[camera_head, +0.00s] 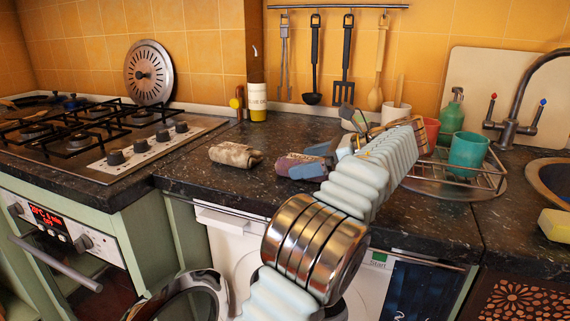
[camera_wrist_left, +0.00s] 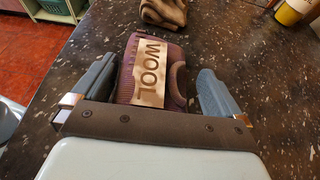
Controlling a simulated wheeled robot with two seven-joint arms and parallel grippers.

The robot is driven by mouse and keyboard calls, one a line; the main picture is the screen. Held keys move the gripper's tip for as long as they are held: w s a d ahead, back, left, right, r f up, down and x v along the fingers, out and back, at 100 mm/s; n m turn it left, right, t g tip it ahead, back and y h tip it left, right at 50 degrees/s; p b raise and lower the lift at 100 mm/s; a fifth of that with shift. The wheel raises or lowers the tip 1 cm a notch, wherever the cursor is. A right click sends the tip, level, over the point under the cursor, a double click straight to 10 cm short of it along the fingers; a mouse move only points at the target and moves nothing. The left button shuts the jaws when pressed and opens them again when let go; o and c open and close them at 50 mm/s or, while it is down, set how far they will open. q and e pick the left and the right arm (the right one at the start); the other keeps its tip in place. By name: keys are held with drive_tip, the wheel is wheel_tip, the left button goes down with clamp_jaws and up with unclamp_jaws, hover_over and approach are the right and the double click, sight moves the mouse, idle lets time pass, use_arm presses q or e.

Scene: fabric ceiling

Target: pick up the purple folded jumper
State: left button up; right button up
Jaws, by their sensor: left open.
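The purple folded jumper (camera_head: 287,161) lies on the dark speckled counter near its front edge. In the left wrist view the jumper (camera_wrist_left: 176,52) shows a tan band reading "WOOL". My left gripper (camera_head: 312,161) is open at the jumper's right side in the head view. In the left wrist view its two grey-blue fingers (camera_wrist_left: 155,78) stand apart, one on each side of the jumper's near part. Whether they touch the cloth I cannot tell. The jumper's near end is hidden by the gripper's body. My right gripper is not in view.
A beige-brown folded garment (camera_head: 235,155) lies left of the jumper. A gas hob (camera_head: 85,135) is at left. A dish rack (camera_head: 455,170) with a teal cup (camera_head: 467,152) is at right, beside the sink (camera_head: 550,180).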

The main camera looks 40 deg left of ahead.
use_arm(q)
drive_tip(key=shift+d, duration=0.15)
drive_tip(key=c, duration=0.7)
